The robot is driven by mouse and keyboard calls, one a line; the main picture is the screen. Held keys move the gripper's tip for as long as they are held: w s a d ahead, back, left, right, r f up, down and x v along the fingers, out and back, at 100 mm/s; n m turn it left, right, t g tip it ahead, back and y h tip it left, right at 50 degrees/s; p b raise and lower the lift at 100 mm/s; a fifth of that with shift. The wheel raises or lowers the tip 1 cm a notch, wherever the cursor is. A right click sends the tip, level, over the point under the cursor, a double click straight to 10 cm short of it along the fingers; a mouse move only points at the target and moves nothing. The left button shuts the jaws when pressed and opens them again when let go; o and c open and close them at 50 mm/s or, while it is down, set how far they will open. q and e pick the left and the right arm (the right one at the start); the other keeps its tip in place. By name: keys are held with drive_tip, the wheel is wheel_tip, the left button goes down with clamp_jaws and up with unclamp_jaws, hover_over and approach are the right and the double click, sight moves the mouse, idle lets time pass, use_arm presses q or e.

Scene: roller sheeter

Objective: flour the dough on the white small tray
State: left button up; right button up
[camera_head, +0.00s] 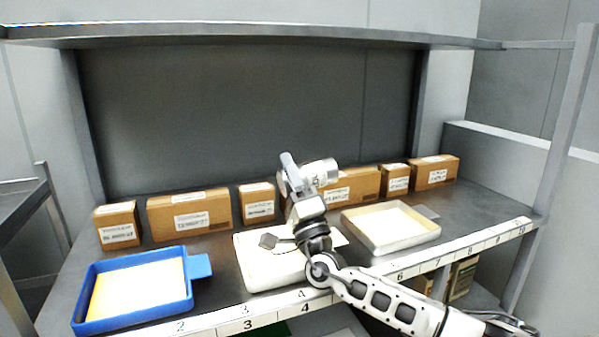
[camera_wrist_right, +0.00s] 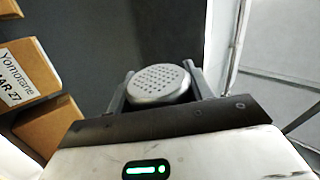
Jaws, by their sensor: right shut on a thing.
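The small white tray (camera_head: 408,243) stands on the shelf right of centre in the head view, with a flat cream sheet of dough (camera_head: 388,224) inside. My right gripper (camera_head: 304,174) is raised left of this tray and in front of the boxes, not above the dough. In the right wrist view its two fingers are shut on the sides of a metal shaker (camera_wrist_right: 158,82), whose round, perforated top faces the camera. My left gripper is not in view.
A blue tray (camera_head: 187,281) holding a yellow sheet stands at the left. A white, rounded-edged object (camera_head: 262,269) lies in the middle, partly behind my right arm. Several cardboard boxes (camera_head: 190,214) line the back. An upper shelf (camera_head: 240,36) runs overhead.

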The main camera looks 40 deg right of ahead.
sight(302, 173)
drive_tip(key=shift+w+a, duration=0.15)
drive_tip(key=shift+a, duration=0.5)
drive_tip(key=d+b, duration=0.1)
drive_tip(key=d, duration=0.1)
drive_tip(key=s+d, duration=0.1)
drive_tip(key=d, duration=0.1)
drive_tip(key=shift+f+b, duration=0.1)
drive_tip(key=shift+b, duration=0.25)
drive_tip(key=shift+d, duration=0.15)
